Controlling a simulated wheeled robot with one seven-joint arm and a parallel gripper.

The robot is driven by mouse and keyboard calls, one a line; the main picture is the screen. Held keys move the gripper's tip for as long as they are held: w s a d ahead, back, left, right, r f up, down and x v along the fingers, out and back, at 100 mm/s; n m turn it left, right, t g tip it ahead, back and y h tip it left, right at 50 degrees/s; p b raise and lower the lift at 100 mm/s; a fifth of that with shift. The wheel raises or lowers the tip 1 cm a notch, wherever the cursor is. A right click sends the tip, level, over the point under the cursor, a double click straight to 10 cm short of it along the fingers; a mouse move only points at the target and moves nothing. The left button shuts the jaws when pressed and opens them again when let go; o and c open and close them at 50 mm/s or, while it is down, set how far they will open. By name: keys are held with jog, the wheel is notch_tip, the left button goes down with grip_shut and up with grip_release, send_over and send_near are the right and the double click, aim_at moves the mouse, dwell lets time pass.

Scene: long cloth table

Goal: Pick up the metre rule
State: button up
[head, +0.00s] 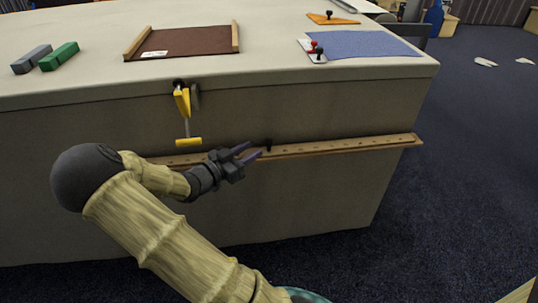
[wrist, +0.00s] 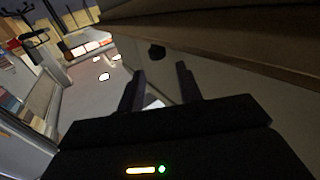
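A long wooden strip with a row of dark marks, which looks like the metre rule (head: 345,147), runs level along the front side of the cloth table (head: 330,200). Its left part is partly hidden behind my arm. A small black knob (head: 268,145) shows at the strip, just right of my fingertips. My gripper (head: 247,153) is open and empty in front of the strip, fingers pointing right. In the wrist view my gripper (wrist: 160,72) shows its two fingers apart, with the black knob (wrist: 157,52) beyond them and a brown wooden edge (wrist: 225,58) above right. I cannot tell whether anything touches.
A yellow clamp (head: 183,105) hangs at the table edge above my arm. On top lie grey (head: 32,59) and green (head: 59,56) blocks, a brown board (head: 186,43), a blue mat (head: 362,44) and an orange piece (head: 333,19). The floor at right is mostly clear.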

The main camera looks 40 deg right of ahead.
aim_at(266, 142)
jog(key=d+b, duration=0.3)
jog(key=d, duration=0.2)
jog(key=shift+d, duration=0.1)
dwell(0.3)
dwell(0.4)
jog(key=shift+r, duration=0.1)
grip_shut()
